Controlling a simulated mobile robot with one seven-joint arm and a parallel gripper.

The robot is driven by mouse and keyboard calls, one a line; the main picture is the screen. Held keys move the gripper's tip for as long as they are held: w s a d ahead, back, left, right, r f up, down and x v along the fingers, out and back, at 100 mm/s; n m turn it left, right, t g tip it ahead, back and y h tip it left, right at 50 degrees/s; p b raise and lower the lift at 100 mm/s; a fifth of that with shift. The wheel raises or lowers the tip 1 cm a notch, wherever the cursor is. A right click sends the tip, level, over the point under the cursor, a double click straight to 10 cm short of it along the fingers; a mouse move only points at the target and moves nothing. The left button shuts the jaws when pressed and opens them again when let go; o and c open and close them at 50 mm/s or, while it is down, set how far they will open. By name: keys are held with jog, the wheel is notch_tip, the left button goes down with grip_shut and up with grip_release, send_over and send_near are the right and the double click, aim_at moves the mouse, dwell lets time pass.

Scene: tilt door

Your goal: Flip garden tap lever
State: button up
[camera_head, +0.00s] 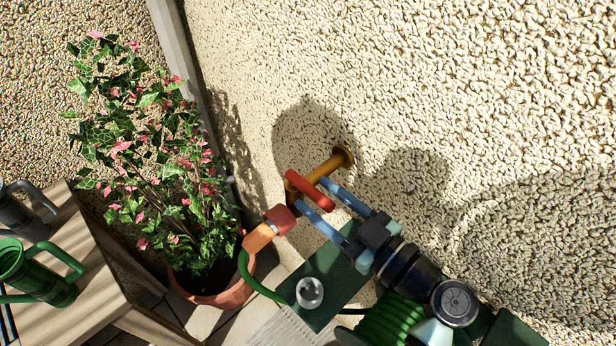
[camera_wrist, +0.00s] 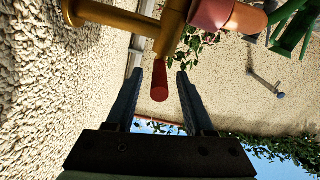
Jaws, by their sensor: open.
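The brass garden tap (camera_head: 324,171) sticks out of the pebbled wall, with an orange hose connector (camera_head: 268,228) on its outlet. Its red lever (camera_head: 310,190) lies across the top of the tap. My gripper (camera_head: 324,197) is open, with its two blue fingers reaching toward the lever from the lower right. The tap body (camera_wrist: 125,20) crosses the top of that view.
A potted plant with pink flowers (camera_head: 150,150) stands left of the tap. A wooden table (camera_head: 70,265) with a green watering can (camera_head: 40,278) is at the lower left. A green hose (camera_head: 393,322) is below my gripper. The wall (camera_head: 450,80) is close on the right.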

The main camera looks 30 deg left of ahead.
aim_at(308, 186)
jog(key=shift+p+x, duration=0.4)
jog(key=shift+x, duration=1.25)
grip_shut()
